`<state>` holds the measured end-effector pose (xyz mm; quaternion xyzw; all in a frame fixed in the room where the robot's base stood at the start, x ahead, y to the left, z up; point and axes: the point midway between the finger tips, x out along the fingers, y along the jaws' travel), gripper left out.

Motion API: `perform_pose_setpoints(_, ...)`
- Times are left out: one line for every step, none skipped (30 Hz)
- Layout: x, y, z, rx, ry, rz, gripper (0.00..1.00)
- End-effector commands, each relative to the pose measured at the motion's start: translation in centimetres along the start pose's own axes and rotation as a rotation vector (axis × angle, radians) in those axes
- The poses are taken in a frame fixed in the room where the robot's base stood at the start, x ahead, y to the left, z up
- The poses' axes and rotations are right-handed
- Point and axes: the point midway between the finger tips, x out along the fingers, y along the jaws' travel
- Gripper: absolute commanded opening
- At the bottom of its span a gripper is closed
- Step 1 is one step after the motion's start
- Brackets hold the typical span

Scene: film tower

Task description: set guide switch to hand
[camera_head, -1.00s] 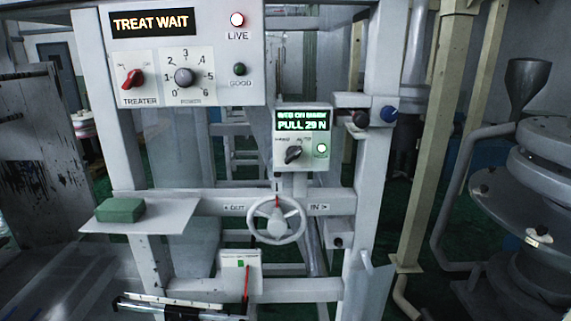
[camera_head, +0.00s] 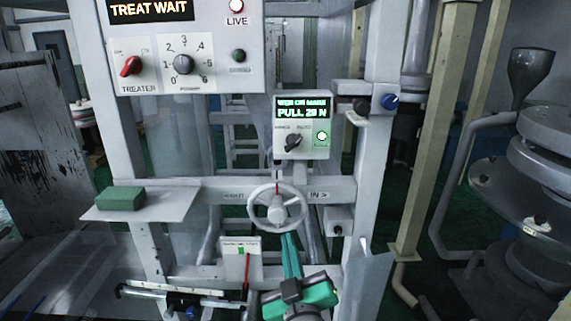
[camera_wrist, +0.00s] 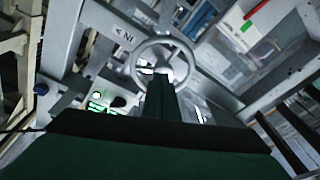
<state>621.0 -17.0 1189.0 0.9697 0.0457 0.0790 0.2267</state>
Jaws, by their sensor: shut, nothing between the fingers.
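The guide switch (camera_head: 293,142) is a black rotary knob on a small white box below a green display reading "PULL 29 N". Its pointer tilts toward the upper right, on the AUTO side; HAND is marked on the left. My gripper (camera_head: 289,240) is green, with its fingers together and empty. It points up from below, just under the white handwheel (camera_head: 277,208) and well below the switch. In the wrist view the gripper fingers (camera_wrist: 161,80) reach over the handwheel (camera_wrist: 166,62). The switch box (camera_wrist: 105,103) is partly hidden there.
The treater panel (camera_head: 183,63) with its red knob hangs at the upper left. A green block (camera_head: 121,199) sits on a white shelf. A blue knob (camera_head: 390,102) sticks out at the right post. A small plate with a red lever (camera_head: 246,270) is left of my gripper.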

Motion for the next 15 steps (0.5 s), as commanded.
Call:
perform_pose_setpoints(0.6,1.1,-2.1,-0.026,0.025,0.001,0.00)
perform_pose_setpoints(0.9,1.6,-3.1,-0.043,0.033,-0.001,0.00)
perform_pose_setpoints(1.2,2.2,-4.4,-0.066,0.045,-0.004,0.00)
perform_pose_setpoints(1.5,2.7,-5.4,-0.083,0.054,-0.007,0.00)
perform_pose_setpoints(1.6,3.1,-6.5,-0.102,0.064,-0.009,0.00)
perform_pose_setpoints(1.8,3.7,-7.8,-0.125,0.075,-0.012,0.00)
perform_pose_setpoints(1.9,4.2,-8.8,-0.145,0.083,-0.013,0.00)
perform_pose_setpoints(2.0,4.6,-9.8,-0.162,0.091,-0.015,0.00)
perform_pose_setpoints(2.1,5.1,-11.1,-0.186,0.102,-0.019,0.00)
perform_pose_setpoints(2.1,5.5,-12.0,-0.203,0.110,-0.020,0.00)
perform_pose_setpoints(2.1,5.8,-12.8,-0.219,0.116,-0.021,0.00)
perform_pose_setpoints(2.1,6.2,-13.9,-0.240,0.123,-0.023,0.00)
perform_pose_setpoints(2.0,6.5,-14.6,-0.254,0.130,-0.023,0.00)
perform_pose_setpoints(2.0,6.7,-15.2,-0.266,0.133,-0.025,0.00)
perform_pose_setpoints(1.9,6.9,-15.9,-0.281,0.139,-0.027,0.00)
